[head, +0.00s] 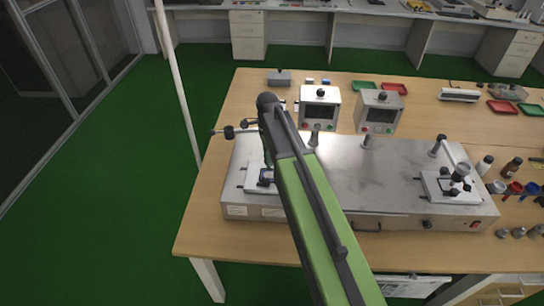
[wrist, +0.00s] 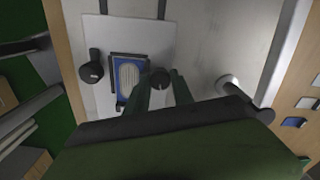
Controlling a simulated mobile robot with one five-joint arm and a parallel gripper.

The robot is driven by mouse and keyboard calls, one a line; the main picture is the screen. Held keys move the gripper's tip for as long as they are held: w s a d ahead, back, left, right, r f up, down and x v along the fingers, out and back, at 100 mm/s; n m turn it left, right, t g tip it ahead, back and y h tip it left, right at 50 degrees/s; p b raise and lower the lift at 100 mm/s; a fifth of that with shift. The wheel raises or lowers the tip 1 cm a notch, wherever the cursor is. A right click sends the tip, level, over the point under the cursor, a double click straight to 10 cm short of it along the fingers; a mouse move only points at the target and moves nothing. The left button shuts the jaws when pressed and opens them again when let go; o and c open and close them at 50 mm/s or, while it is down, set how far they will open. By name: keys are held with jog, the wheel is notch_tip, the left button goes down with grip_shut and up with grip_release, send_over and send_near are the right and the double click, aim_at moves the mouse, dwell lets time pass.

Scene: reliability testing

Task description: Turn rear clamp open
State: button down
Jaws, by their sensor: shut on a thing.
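The left test station has a white plate (wrist: 110,35) on the steel bench unit (head: 385,170). On it, a dark round knob, the rear clamp (wrist: 160,76), stands on the side toward the back of the table. My gripper (wrist: 158,88) has its green fingers on both sides of this knob and is shut on it. A blue-framed part with a pale ribbed face (wrist: 130,75) lies beside the left finger. A second dark knob, the front clamp (wrist: 92,70), stands on its other side. In the head view my arm hides much of this station.
A metal post (wrist: 226,82) stands close to my gripper on the rear side. Two display boxes (head: 319,107) (head: 379,111) stand behind the unit. A second station (head: 447,187) is at its right end. Bottles (head: 511,167) stand farther right.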

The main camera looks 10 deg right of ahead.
jog(key=n, duration=0.4)
jog(key=shift+s+a, duration=0.15)
jog(key=shift+s, duration=0.05)
jog(key=n, duration=0.8)
jog(key=shift+n, duration=2.2)
jog(key=c, duration=1.1)
grip_release()
